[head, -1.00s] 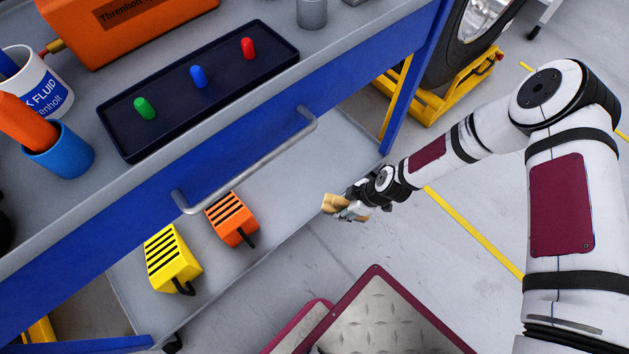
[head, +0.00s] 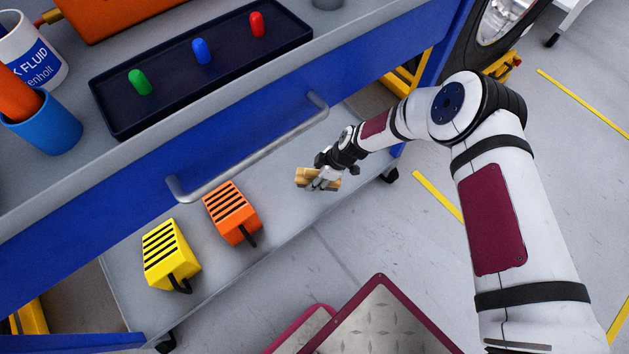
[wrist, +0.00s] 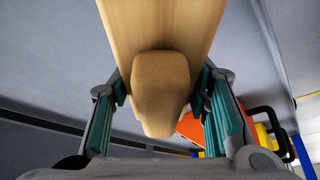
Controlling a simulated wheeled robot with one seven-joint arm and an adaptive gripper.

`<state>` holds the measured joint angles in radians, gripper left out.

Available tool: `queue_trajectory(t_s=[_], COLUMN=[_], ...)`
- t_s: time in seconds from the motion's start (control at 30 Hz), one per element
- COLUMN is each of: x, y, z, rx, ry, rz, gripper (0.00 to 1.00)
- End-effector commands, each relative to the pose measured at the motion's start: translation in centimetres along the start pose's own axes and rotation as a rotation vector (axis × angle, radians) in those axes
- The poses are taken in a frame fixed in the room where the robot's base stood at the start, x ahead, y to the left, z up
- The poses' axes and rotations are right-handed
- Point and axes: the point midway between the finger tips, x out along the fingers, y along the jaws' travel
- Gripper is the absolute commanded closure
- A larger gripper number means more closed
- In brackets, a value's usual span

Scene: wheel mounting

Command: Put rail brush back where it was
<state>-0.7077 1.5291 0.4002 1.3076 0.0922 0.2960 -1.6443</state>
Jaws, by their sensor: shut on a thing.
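The rail brush (head: 306,178) has a pale tan wooden body. My gripper (head: 325,180) is shut on it, over the lower shelf of the blue cart, to the right of the orange block. In the wrist view the brush (wrist: 160,40) fills the top middle, and its narrower tan part (wrist: 160,85) sits between the teal pads of my gripper (wrist: 162,110). I cannot tell whether the brush touches the shelf. Its bristles are not visible.
The lower shelf (head: 290,225) holds a slotted orange block (head: 232,212) and a slotted yellow block (head: 170,252). The cart's grey drawer handle (head: 250,155) juts out above. A dark tray (head: 115,115) with coloured pegs is on top.

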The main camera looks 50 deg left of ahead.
Motion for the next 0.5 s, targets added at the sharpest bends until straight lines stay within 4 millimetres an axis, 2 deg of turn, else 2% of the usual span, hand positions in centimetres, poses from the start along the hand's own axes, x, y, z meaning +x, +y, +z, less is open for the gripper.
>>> queue_trajectory(t_s=[0.23, 0.4, 0.5], x=[0.5, 3.0, 3.7], y=[1.5, 1.3, 1.3], z=[-0.5, 0.6, 1.0], rx=[0.000, 0.002, 0.002], ry=[0.000, 0.000, 0.000], rz=[0.002, -0.001, -0.001], gripper=[0.82, 0.82, 0.82])
